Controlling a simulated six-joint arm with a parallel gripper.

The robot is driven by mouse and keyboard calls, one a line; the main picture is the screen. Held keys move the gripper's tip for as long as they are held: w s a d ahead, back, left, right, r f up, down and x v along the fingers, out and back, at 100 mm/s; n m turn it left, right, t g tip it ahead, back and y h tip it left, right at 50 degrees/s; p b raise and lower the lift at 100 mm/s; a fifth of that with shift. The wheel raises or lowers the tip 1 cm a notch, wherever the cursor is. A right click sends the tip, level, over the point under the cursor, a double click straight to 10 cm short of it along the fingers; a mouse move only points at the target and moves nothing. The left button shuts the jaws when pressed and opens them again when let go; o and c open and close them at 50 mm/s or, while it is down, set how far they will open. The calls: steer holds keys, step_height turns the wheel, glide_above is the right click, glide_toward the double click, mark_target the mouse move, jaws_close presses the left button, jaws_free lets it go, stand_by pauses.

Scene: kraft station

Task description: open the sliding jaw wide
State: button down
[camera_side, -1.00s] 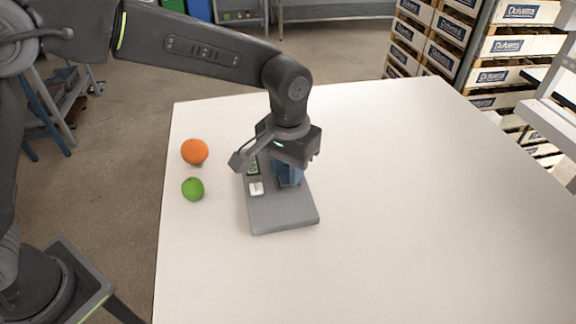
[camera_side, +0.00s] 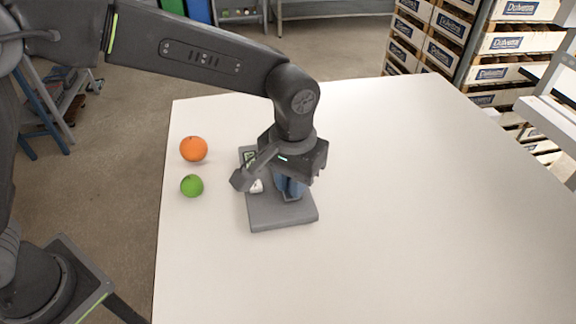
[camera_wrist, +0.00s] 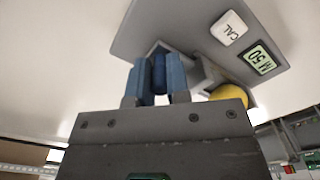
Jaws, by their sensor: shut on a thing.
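A grey flat device (camera_side: 283,214) lies on the white table, with a white CAL button (camera_wrist: 229,28) and a small green display (camera_wrist: 261,59) on its top. My gripper (camera_side: 290,190) points down over the device. In the wrist view its two blue fingers (camera_wrist: 159,82) are shut on a darker blue upright piece (camera_wrist: 158,72), which looks like the sliding jaw's grip. A yellow rounded thing (camera_wrist: 230,92) shows beside a grey block on the device, partly hidden by my gripper body. My gripper hides most of the jaw in the side view.
An orange (camera_side: 193,148) and a green lime-like fruit (camera_side: 191,186) lie on the table left of the device. The table (camera_side: 430,200) is clear to the right and in front. Shelves of crates stand beyond the table at the back right.

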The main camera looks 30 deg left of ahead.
steer(key=shift+s+d, duration=0.15)
steer(key=shift+d, duration=0.1)
steer(key=c, duration=1.4)
jaws_free()
steer(key=shift+r, duration=0.15)
steer(key=shift+r, duration=0.35)
step_height(320, 180, up, 13)
steer(key=shift+f, duration=0.1)
